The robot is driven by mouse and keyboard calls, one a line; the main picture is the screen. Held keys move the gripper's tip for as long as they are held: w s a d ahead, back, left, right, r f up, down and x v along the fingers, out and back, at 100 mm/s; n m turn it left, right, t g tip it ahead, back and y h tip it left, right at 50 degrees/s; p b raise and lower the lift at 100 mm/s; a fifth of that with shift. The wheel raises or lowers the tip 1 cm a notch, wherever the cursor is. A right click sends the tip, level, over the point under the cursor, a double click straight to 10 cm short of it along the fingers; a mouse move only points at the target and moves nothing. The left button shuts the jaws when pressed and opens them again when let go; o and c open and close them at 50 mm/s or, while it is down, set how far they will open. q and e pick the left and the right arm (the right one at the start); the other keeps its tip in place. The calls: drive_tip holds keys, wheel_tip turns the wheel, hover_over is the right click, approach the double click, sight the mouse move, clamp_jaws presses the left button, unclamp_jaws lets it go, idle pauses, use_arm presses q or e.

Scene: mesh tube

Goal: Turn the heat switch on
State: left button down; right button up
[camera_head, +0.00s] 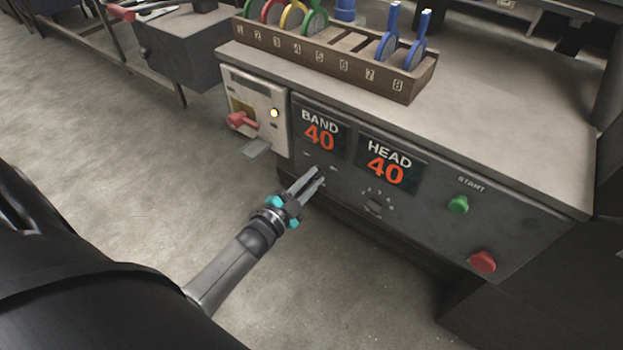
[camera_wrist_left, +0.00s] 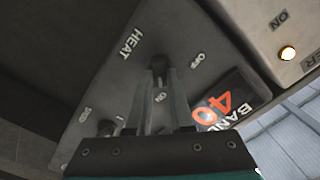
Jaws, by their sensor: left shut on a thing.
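The control panel (camera_head: 340,185) is the dark front of a bench, with displays reading BAND 40 (camera_head: 321,130) and HEAD 40 (camera_head: 389,165). My left gripper (camera_head: 317,176) reaches up to the panel just below the BAND display. In the left wrist view, the dark heat switch (camera_wrist_left: 158,65) sits between the fingertips of the left gripper (camera_wrist_left: 159,77), which is shut on it. Labels HEAT, OFF and ON surround it. The fingers hide part of the switch, so its exact position is hard to tell. My right gripper is not in view.
A dial (camera_head: 376,203) sits below the HEAD display. A green start button (camera_head: 458,205) and a red button (camera_head: 483,262) are farther right. A pale power box (camera_head: 262,95) with a red lever (camera_head: 241,120) and lit lamp (camera_head: 275,113) is at left. A numbered wooden rack (camera_head: 340,68) stands on top.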

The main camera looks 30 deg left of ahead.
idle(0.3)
use_arm(q)
drive_tip(key=c, duration=0.8)
unclamp_jaws()
drive_tip(key=shift+s, duration=0.3)
drive_tip(key=s+a+p, duration=0.1)
drive_tip(key=s+p, duration=0.3)
drive_tip(key=s, duration=1)
drive_tip(key=shift+s, duration=0.35)
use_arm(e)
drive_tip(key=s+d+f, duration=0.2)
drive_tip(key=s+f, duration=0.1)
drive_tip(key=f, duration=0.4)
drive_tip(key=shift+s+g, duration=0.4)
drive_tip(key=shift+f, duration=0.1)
